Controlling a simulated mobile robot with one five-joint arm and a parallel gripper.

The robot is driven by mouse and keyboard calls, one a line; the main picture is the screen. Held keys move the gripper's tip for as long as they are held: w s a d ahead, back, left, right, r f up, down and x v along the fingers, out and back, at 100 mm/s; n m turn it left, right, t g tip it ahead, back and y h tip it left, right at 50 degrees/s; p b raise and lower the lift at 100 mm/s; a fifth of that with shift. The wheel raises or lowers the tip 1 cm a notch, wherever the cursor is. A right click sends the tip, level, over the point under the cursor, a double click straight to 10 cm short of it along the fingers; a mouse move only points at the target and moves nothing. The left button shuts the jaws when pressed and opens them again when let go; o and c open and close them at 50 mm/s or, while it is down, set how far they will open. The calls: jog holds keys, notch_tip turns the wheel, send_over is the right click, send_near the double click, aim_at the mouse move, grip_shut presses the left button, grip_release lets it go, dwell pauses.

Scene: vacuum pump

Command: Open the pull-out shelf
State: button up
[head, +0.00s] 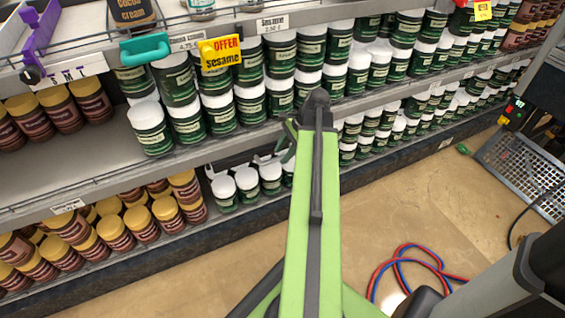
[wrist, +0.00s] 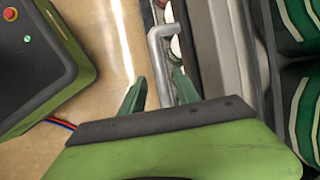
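My gripper (wrist: 159,76) is open in the wrist view. Its two green fingers stand on either side of a grey bent bar handle (wrist: 154,48), with a small gap showing beside it. The handle runs along a grey shelf front (wrist: 205,50). In the head view my gripper (head: 289,143) is at the shelf rack, largely hidden behind my green arm. A pale handle-like bar (head: 211,171) shows left of it at the lower shelf, above white-lidded green jars (head: 247,180). I cannot tell exactly where the pull-out shelf's edges lie.
Rows of green jars (head: 279,53) and yellow-lidded brown jars (head: 112,228) fill the shelves. A yellow and red offer sign (head: 226,53) hangs above. Red and blue hoses (head: 404,258) lie on the floor (head: 395,210). A metal mesh panel (head: 522,167) is at right.

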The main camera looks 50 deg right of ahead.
jog(key=shift+w+a+f, duration=0.15)
jog(key=shift+f, duration=0.35)
jog(key=shift+c, duration=0.4)
grip_shut()
dwell(0.6)
